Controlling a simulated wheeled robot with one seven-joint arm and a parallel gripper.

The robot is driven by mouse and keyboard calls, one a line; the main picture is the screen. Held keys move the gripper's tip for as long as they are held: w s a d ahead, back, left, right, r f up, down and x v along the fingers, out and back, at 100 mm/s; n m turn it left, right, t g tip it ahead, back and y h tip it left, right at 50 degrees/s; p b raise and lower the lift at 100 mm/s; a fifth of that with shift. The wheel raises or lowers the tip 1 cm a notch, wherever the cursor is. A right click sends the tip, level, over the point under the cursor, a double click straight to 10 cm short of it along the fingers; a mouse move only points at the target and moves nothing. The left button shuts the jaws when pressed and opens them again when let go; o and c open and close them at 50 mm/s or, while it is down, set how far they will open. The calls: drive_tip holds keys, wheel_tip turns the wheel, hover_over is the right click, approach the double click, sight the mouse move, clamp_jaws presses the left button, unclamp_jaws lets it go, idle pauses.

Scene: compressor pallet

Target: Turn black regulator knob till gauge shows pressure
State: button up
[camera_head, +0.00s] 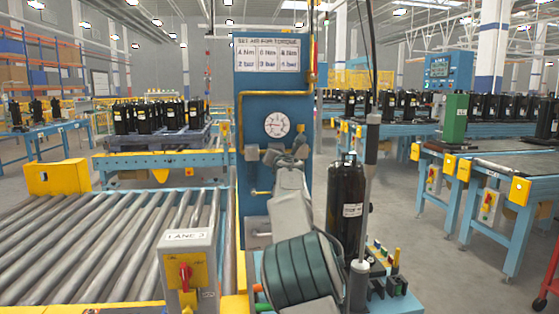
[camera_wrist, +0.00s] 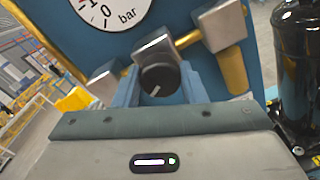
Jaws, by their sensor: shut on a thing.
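The black regulator knob (camera_wrist: 160,78) sits below a silver block on the blue panel, with a pale mark on its face pointing down and left. My gripper (camera_wrist: 160,88) is shut on it, one finger at each side. In the head view my gripper (camera_head: 285,155) is at the panel, and my wrist and arm hide the knob. The white round gauge (camera_head: 277,124) is just above. In the wrist view only the lower part of the gauge (camera_wrist: 108,8) shows, with "0" and "bar". The needle is too small to read for certain.
The blue panel (camera_head: 255,75) carries a torque sign (camera_head: 267,54) and a yellow pipe. A black cylinder (camera_head: 347,205) stands close right of my arm. A roller conveyor (camera_head: 110,245) and a LANE 3 switch box (camera_head: 188,262) are at the left.

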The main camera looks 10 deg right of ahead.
drive_tip(key=shift+n+b, duration=0.4)
drive_tip(key=shift+n, duration=1.2)
drive_tip(key=o, duration=1)
drive_tip(key=shift+a, duration=0.1)
drive_tip(key=shift+s, duration=0.1)
drive_tip(key=s+b, duration=0.4)
drive_tip(key=s, duration=0.3)
drive_tip(key=s+b, duration=0.4)
drive_tip(key=s, duration=0.2)
drive_tip(key=shift+s+a, duration=0.2)
drive_tip(key=shift+s, duration=0.15)
